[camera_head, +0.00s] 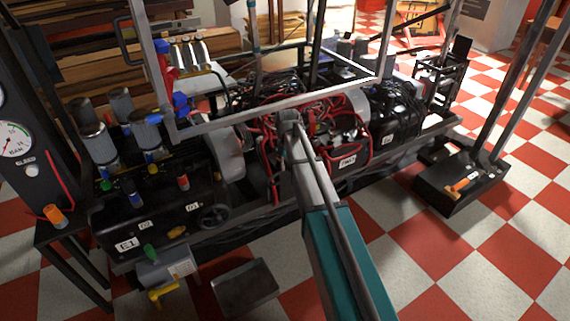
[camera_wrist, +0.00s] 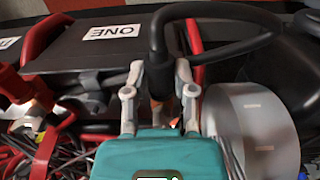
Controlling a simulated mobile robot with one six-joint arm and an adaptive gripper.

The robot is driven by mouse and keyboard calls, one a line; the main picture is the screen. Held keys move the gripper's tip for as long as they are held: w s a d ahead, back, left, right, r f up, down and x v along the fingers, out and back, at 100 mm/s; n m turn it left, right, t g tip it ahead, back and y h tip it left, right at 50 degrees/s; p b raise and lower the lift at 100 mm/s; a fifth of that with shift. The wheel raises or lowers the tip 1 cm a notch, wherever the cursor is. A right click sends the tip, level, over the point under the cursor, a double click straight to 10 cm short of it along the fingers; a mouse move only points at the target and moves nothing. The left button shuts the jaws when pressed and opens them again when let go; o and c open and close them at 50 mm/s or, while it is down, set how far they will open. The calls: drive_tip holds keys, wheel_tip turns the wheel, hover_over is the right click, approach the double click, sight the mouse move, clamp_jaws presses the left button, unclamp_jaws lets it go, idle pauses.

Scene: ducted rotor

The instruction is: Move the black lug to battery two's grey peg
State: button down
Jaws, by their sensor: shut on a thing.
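My gripper (camera_head: 289,118) reaches into the wiring at the middle of the machine in the head view. In the wrist view my gripper (camera_wrist: 159,78) is shut, its two fingers on either side of the black lug (camera_wrist: 159,72). A thick black cable (camera_wrist: 225,52) arches from the lug to the upper right. A dark battery (camera_wrist: 70,55) labelled ONE, upside down, lies just beyond the fingers. A labelled battery (camera_head: 350,175) also shows in the head view, right of my gripper. Battery two's grey peg cannot be made out for certain.
Red cables (camera_head: 268,150) crowd around my gripper. A grey metal frame bar (camera_head: 270,107) crosses just above it. A pale grey cylinder (camera_wrist: 250,130) stands close to the right finger in the wrist view. The checkered floor (camera_head: 400,240) in front is mostly open.

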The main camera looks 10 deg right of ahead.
drive_tip(key=shift+s, duration=0.2)
drive_tip(key=shift+s+d, duration=0.25)
drive_tip(key=shift+s, duration=0.45)
drive_tip(key=shift+s+d, duration=0.35)
drive_tip(key=shift+s, duration=0.55)
drive_tip(key=shift+r, duration=0.1)
drive_tip(key=shift+s+d+r+p, duration=0.1)
drive_tip(key=shift+s+r+p, duration=0.15)
drive_tip(key=shift+r+p, duration=0.5)
drive_tip(key=shift+s+d+r+p, duration=0.1)
drive_tip(key=shift+s+r+p, duration=0.1)
drive_tip(key=shift+r+p, duration=0.5)
drive_tip(key=shift+f, duration=0.1)
